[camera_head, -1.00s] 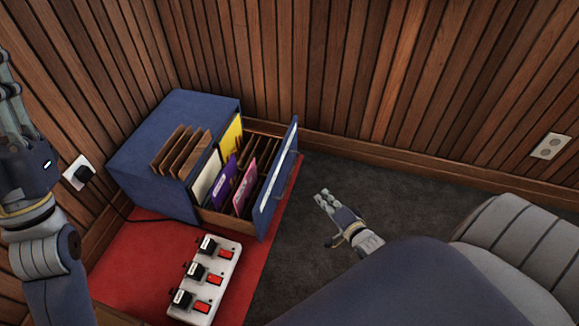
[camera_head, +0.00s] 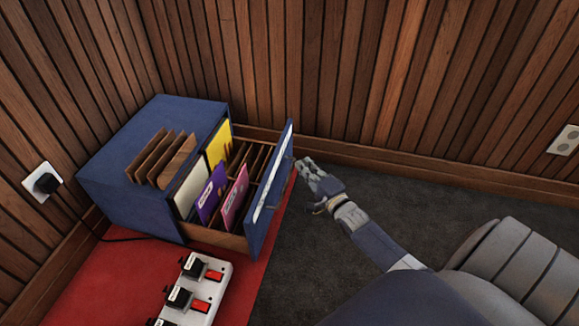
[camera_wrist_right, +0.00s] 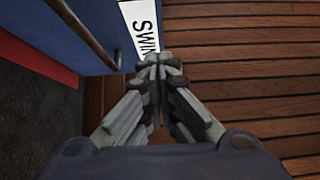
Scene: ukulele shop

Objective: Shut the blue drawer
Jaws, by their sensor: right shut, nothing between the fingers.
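The blue drawer (camera_head: 272,190) stands pulled out of a blue cabinet (camera_head: 110,190), its front panel apart from the body. Inside are wooden dividers and yellow, white, purple and pink packets. My right gripper (camera_head: 304,164) is shut and empty, just right of the drawer front near its far end. Whether it touches the panel I cannot tell. My left gripper is out of view.
The cabinet stands on a red mat (camera_head: 110,285) in a wood-panelled corner. Several wooden pieces stand on its top. A white switch strip (camera_head: 210,275) lies in front. A plugged wall socket (camera_head: 42,180) is at left. Dark carpet (camera_head: 310,260) is clear right of the drawer.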

